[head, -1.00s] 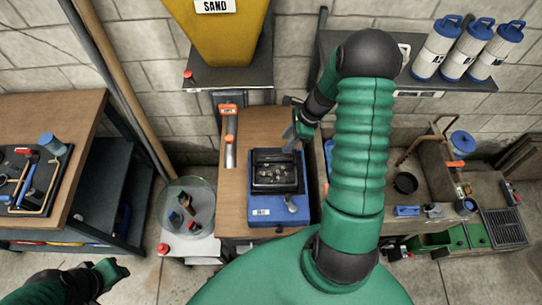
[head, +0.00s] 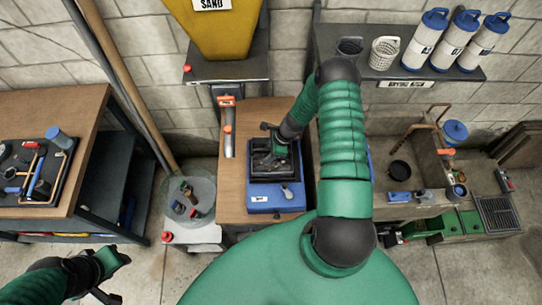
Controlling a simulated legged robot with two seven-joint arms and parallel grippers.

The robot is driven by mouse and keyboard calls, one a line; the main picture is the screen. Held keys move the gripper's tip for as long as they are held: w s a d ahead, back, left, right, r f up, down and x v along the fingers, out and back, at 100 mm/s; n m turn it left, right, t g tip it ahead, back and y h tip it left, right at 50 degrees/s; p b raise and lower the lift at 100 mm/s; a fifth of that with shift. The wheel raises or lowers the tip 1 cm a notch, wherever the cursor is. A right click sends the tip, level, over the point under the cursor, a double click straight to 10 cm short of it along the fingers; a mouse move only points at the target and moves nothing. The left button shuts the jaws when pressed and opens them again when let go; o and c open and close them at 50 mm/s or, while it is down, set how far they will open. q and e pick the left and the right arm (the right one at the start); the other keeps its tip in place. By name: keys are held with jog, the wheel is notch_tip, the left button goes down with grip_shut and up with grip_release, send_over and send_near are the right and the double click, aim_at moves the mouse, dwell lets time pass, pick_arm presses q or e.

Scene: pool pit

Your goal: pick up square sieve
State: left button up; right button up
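A black square tray (head: 292,174), which looks like the square sieve, sits on a blue box-shaped device (head: 275,201) on the wooden bench in the middle. My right gripper (head: 270,158) is over this tray, pointing down at its left and middle part, and covers much of its inside. I cannot tell whether its fingers touch the tray or how far apart they are. My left gripper (head: 118,277) is at the lower left over the floor, away from the bench. Its fingers are spread and nothing shows between them.
A round clear vessel (head: 188,198) with small items stands left of the bench. A yellow sand hopper (head: 222,35) is above it. A shelf (head: 430,72) at back right holds blue-capped cylinders and a white basket (head: 383,52).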

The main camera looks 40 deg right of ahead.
jog(key=shift+w+d+f, duration=0.1)
jog(key=shift+d+f, duration=0.15)
jog(key=shift+d, duration=0.3)
grip_shut()
jog(key=shift+a+r, duration=0.1)
jog(key=shift+a, duration=0.15)
dwell(0.6)
